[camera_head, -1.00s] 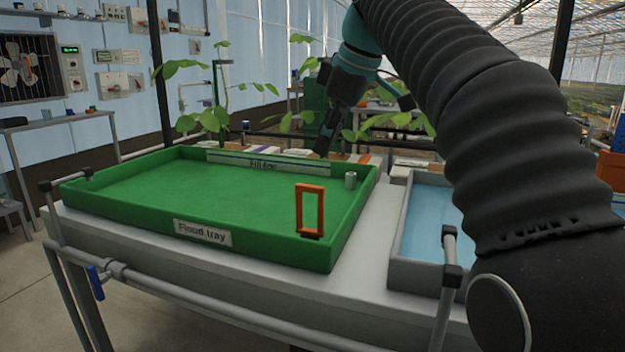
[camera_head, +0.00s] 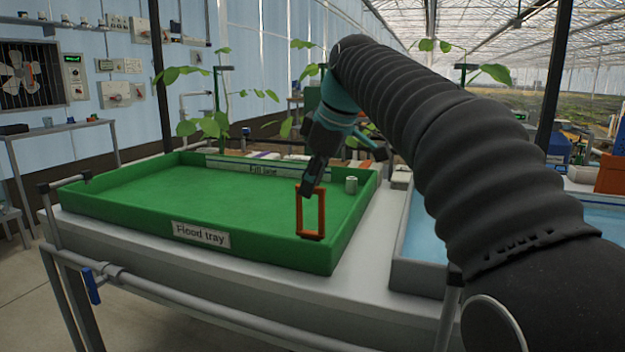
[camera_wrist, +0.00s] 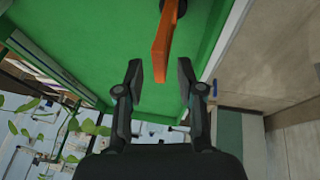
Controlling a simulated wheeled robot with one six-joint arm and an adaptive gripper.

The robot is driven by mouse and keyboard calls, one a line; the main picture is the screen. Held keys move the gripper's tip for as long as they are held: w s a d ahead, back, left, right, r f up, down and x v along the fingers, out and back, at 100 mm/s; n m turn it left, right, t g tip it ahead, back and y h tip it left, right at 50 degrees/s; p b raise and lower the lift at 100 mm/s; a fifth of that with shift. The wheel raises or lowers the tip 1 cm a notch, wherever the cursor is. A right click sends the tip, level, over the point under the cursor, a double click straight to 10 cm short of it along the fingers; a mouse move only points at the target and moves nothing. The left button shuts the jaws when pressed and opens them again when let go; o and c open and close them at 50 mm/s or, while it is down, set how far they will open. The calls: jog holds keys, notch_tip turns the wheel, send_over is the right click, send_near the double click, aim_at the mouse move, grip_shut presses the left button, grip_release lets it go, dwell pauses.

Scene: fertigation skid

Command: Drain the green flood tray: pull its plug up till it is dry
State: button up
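The green flood tray (camera_head: 140,222) sits on the grey bench, labelled "Flood tray" in front and "Fill line" at the back. Its plug has an upright orange loop handle (camera_head: 322,222) near the tray's front right corner; the dark foot under it shows low down. I cannot tell how much water lies in the tray. My gripper (camera_head: 309,191) overlaps the top left of the handle in the head view. In the wrist view my gripper (camera_wrist: 160,75) is open, and the orange handle (camera_wrist: 164,48) stands ahead of and between the fingertips, not clasped.
A short grey cylinder (camera_head: 351,186) stands in the tray's right side, behind the handle. A grey tray of blue water (camera_head: 415,240) lies to the right, partly hidden by my arm. A pipe rail (camera_head: 190,298) runs along the front. Potted plants stand behind.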

grip_shut()
jog(key=shift+r, duration=0.1)
jog(key=shift+r+p, duration=0.9)
jog(key=shift+p, duration=0.3)
jog(key=shift+o, duration=0.9)
grip_release()
jog(key=v, duration=1.2)
